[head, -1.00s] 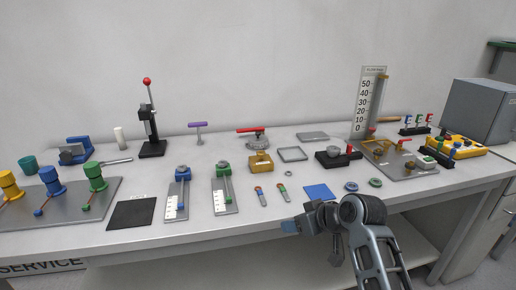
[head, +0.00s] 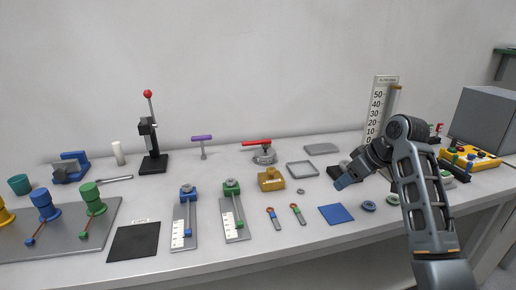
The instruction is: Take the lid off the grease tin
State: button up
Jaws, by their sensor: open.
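No object is plainly readable as the grease tin at this size. A squat golden box (head: 271,182) with a small knob on top stands mid-table and looks most like a lidded container, but I cannot be sure. A black-based item (head: 334,171) stands to its right, largely hidden behind my gripper. My gripper (head: 342,184) is open and hangs over the right half of the table, right of the golden box and apart from it. Nothing shows between its fingers.
A grey tray (head: 302,163) lies behind the golden box, near a red-handled valve (head: 262,151). A green-topped slide fixture (head: 233,230) stands left. My arm hides much of the right side.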

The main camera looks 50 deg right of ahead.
aim_at(266, 153)
jog(key=i+l, duration=0.15)
jog(key=i, duration=0.45)
jog(key=i+l, duration=0.15)
jog(key=i, duration=0.45)
